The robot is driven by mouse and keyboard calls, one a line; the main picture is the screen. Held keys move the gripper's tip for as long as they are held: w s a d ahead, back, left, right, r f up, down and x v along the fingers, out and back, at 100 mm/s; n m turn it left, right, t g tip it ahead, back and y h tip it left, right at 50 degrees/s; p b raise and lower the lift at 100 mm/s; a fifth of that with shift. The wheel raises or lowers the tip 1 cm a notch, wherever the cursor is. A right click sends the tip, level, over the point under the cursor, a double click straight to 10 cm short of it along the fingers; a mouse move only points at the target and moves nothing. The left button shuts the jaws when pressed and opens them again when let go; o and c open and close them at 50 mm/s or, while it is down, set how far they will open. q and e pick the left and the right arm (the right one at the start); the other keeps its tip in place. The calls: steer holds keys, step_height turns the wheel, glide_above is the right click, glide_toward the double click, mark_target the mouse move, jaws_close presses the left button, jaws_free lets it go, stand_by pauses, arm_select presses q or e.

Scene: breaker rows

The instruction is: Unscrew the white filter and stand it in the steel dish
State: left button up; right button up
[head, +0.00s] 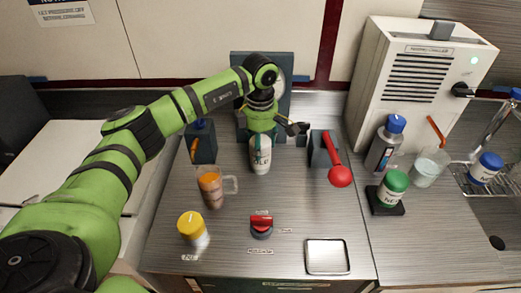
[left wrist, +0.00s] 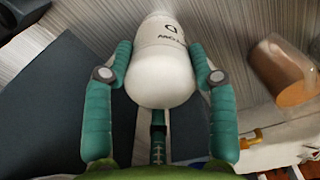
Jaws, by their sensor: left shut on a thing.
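The white filter (head: 260,160) is a white, rounded cylinder with dark print, in the middle of the counter in front of a grey-blue upright panel. My left gripper (head: 261,139) is at its upper part, shut on it. In the left wrist view the filter (left wrist: 162,72) sits between the two green fingers, its rounded end toward the palm. Its far end is cut off by the frame, and I cannot tell whether it is still joined to a fitting. The steel dish (head: 327,268) is a shallow square tray at the front right of the counter, empty. My right gripper is not in view.
An amber-filled glass mug (head: 211,188) and a yellow-capped jar (head: 192,231) stand left. A red knob (head: 261,225) is in front of the filter. A red-handled lever (head: 339,172) projects right of it. Bottles and a beige machine (head: 415,75) stand farther right.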

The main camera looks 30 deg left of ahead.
arm_select(q)
steer(key=n, duration=0.3)
steer(key=shift+p, duration=0.3)
steer(key=n+p, duration=0.1)
steer(key=n, duration=0.3)
steer(key=shift+n, duration=0.3)
steer(key=n+p, duration=0.1)
steer(key=n, duration=0.3)
steer(key=shift+s+d+n, duration=0.1)
steer(key=shift+n, duration=0.2)
steer(key=n+p, duration=0.1)
steer(key=n, duration=0.2)
steer(key=shift+f, duration=0.15)
steer(key=o, duration=1)
